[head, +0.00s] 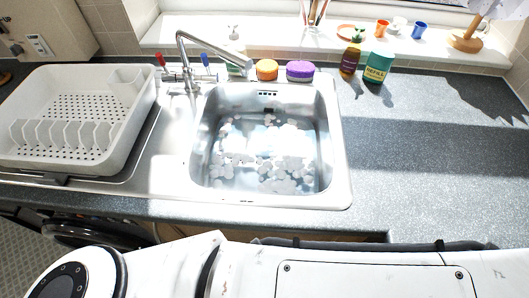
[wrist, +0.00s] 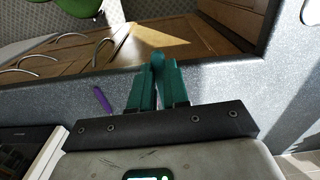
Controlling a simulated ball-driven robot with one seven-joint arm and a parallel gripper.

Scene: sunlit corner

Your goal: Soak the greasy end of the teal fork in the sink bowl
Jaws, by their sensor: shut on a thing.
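The sink bowl (head: 205,150) is steel, set in the worktop in the middle of the head view, with water and patches of white foam in it. My gripper (wrist: 158,75) shows only in the wrist view, its dark teal fingers closed together on a narrow, rounded teal piece, which I take to be the teal fork (wrist: 157,58). Most of the fork is hidden by the fingers, and its greasy end cannot be made out. The gripper is over the speckled worktop near its front edge, with no sink in the wrist view. Neither gripper nor fork shows in the head view.
The tap (head: 188,65) reaches over the sink's back left. A white dish rack (head: 140,135) stands left. The right worktop (head: 420,165) is clear. A purple strip (wrist: 102,100) lies beside my gripper.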

